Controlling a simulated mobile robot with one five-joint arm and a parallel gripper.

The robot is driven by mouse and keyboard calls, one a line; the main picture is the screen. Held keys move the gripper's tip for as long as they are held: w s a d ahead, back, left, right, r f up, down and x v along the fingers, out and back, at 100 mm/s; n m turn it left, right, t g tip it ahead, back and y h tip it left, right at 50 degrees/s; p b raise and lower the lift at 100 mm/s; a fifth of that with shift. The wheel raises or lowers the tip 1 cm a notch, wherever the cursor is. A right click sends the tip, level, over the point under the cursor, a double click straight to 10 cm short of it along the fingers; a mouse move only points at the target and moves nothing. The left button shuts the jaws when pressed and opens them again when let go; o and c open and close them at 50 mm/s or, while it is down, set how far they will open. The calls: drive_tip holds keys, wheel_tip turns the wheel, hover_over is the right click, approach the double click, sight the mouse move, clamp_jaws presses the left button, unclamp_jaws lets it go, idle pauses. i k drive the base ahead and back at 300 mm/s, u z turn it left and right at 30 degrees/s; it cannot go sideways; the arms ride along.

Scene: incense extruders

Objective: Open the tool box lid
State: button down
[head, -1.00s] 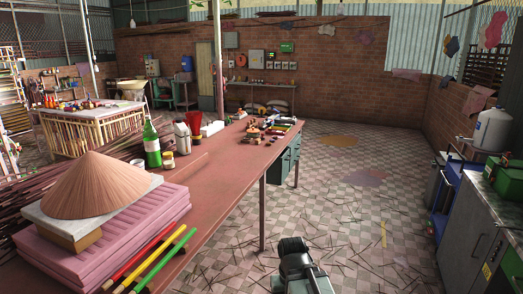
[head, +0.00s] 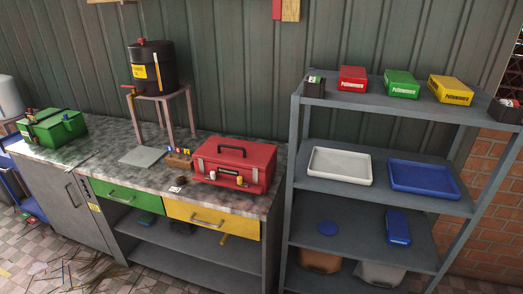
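A red tool box (head: 232,172) with a dark handle on top sits on the speckled counter, near its right end. Its lid (head: 240,152) looks shut, and latches show on its front. A small yellowish item and a dark one stand at its front. A green box (head: 60,128), also like a tool box, sits at the counter's far left end; I cannot tell how its lid stands. My gripper is not in view.
The counter (head: 112,168) has a green drawer (head: 125,196) and a yellow drawer (head: 210,219). A black drum (head: 153,68) on a stand is behind. A grey shelf rack (head: 300,190) with trays and boxes stands right. Sticks litter the floor at lower left.

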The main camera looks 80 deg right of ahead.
sight(257, 157)
drive_tip(key=z, duration=2.5)
drive_tip(key=k, duration=0.65)
drive_tip(key=u, duration=0.45)
drive_tip(key=i, duration=1.2)
drive_tip(key=u, duration=0.7)
drive_tip(key=k, duration=0.85)
drive_tip(key=u, duration=0.2)
drive_tip(key=i, duration=0.85)
drive_tip(key=z, duration=0.15)
